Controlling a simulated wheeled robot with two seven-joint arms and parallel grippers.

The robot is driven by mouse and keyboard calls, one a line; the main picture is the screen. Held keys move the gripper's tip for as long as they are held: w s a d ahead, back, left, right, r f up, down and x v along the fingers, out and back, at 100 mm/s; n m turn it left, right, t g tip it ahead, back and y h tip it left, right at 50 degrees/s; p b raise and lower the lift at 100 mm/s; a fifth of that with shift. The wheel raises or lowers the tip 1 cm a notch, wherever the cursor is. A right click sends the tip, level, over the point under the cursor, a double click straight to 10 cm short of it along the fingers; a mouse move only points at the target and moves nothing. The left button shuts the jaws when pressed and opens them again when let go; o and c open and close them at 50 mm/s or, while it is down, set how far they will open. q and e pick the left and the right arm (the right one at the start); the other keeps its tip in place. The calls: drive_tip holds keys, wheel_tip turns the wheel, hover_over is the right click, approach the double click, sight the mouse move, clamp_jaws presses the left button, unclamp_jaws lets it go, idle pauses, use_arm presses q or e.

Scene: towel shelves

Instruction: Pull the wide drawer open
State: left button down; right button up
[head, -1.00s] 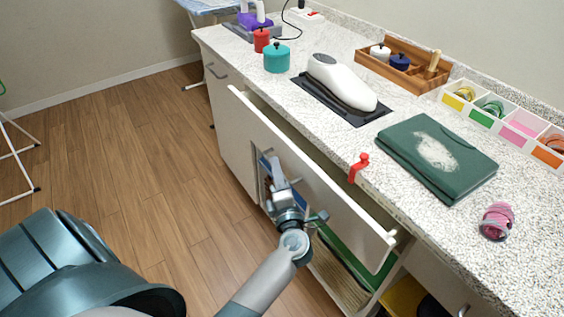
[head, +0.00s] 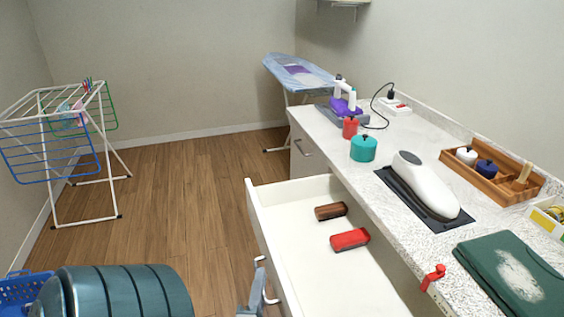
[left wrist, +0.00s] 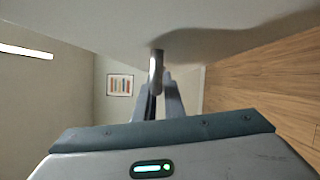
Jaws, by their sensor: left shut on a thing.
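The wide white drawer (head: 310,270) stands well open under the counter. Inside it lie a brown-and-black block (head: 331,211) and a red block (head: 349,239). My left gripper (head: 256,296) is at the outer face of the drawer front, low in the head view. In the left wrist view, my left gripper (left wrist: 160,92) is shut on the drawer's metal handle (left wrist: 156,62), with the pale drawer front above it. The handle also shows in the head view (head: 263,276). The near end of the drawer is cut off by the picture's edge. My right gripper is out of view.
The speckled counter (head: 375,207) holds a white iron-like device (head: 424,185) on a dark mat, a teal pot (head: 363,148), a wooden tray (head: 490,180) and a folded green cloth (head: 510,275). A drying rack (head: 60,130) stands far left. The wooden floor between is clear.

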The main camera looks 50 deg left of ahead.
use_arm(q)
drive_tip(key=shift+s+a, duration=0.35)
drive_tip(key=shift+s, duration=0.55)
drive_tip(key=c, duration=1.8)
unclamp_jaws()
drive_tip(key=shift+c, duration=0.2)
drive_tip(key=shift+s+d+f, duration=0.1)
